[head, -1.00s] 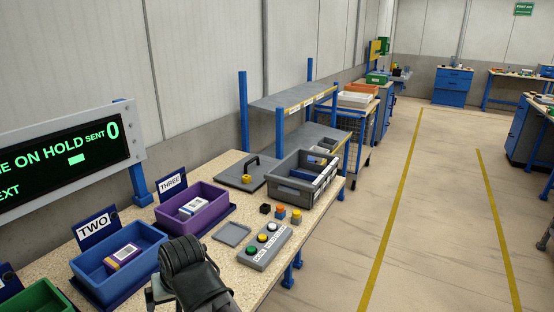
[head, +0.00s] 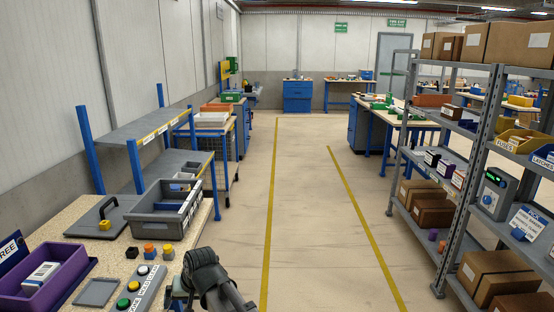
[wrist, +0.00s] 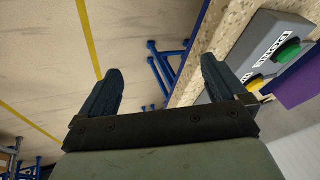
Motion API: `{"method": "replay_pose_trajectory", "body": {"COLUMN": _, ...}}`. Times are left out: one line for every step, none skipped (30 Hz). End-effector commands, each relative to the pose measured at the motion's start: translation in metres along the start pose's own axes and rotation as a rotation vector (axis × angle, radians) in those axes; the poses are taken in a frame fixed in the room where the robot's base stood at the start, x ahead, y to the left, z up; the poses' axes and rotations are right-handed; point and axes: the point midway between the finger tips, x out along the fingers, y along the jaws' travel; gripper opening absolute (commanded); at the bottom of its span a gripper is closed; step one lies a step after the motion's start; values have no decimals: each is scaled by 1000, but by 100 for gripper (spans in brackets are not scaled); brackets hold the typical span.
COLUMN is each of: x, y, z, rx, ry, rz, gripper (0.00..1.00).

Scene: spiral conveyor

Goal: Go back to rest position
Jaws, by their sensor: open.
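My gripper (wrist: 160,92) shows in the wrist view with its two dark fingers spread wide apart and nothing between them. Past the fingers are the floor, blue table legs and the speckled table edge. In the head view, a dark part of my arm (head: 208,277) shows at the bottom centre, just right of the table's front edge. The fingers are not visible there. A grey button box (head: 146,291) lies on the table left of my arm. It also shows in the wrist view (wrist: 262,52), to the right of the fingers, with a green and a yellow button.
A purple bin (head: 68,282) with a white package, a grey tray (head: 97,292), a grey crate (head: 170,221) and small coloured pieces stand on the table. Grey shelving (head: 470,160) with boxes stands at right. The floor aisle (head: 312,220) between yellow lines is clear.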

Motion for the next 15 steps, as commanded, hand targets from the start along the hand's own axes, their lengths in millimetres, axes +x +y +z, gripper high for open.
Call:
{"method": "replay_pose_trajectory", "body": {"x": 8, "y": 25, "z": -1, "rx": 28, "ry": -5, "rz": 20, "gripper": 98}}
{"method": "replay_pose_trajectory", "body": {"x": 14, "y": 39, "z": 0, "rx": 42, "ry": -10, "rz": 31, "gripper": 98}}
{"method": "replay_pose_trajectory", "body": {"x": 22, "y": 58, "z": 2, "rx": 61, "ry": -17, "rz": 48, "gripper": 98}}
{"method": "replay_pose_trajectory", "body": {"x": 28, "y": 73, "z": 4, "rx": 74, "ry": -25, "rz": 61, "gripper": 98}}
{"method": "replay_pose_trajectory", "body": {"x": 34, "y": 86, "z": 8, "rx": 84, "ry": -32, "rz": 73, "gripper": 98}}
{"method": "replay_pose_trajectory", "body": {"x": 42, "y": 102, "z": 13, "rx": 96, "ry": -44, "rz": 88, "gripper": 98}}
{"method": "replay_pose_trajectory", "body": {"x": 47, "y": 114, "z": 17, "rx": 104, "ry": -53, "rz": 99, "gripper": 98}}
{"method": "replay_pose_trajectory", "body": {"x": 53, "y": 125, "z": 22, "rx": 112, "ry": -63, "rz": 109, "gripper": 98}}
{"method": "replay_pose_trajectory", "body": {"x": 60, "y": 139, "z": 29, "rx": 122, "ry": -76, "rz": 121, "gripper": 98}}
{"method": "replay_pose_trajectory", "body": {"x": 66, "y": 149, "z": 35, "rx": 129, "ry": -88, "rz": 130, "gripper": 98}}
{"method": "replay_pose_trajectory", "body": {"x": 71, "y": 159, "z": 41, "rx": 136, "ry": -98, "rz": 138, "gripper": 98}}
{"method": "replay_pose_trajectory", "body": {"x": 78, "y": 171, "z": 50, "rx": 144, "ry": -114, "rz": 149, "gripper": 98}}
{"method": "replay_pose_trajectory", "body": {"x": 84, "y": 180, "z": 57, "rx": 149, "ry": -126, "rz": 157, "gripper": 98}}
{"method": "replay_pose_trajectory", "body": {"x": 89, "y": 189, "z": 64, "rx": 154, "ry": -138, "rz": 165, "gripper": 98}}
{"method": "replay_pose_trajectory", "body": {"x": 95, "y": 201, "z": 73, "rx": 161, "ry": -155, "rz": 174, "gripper": 98}}
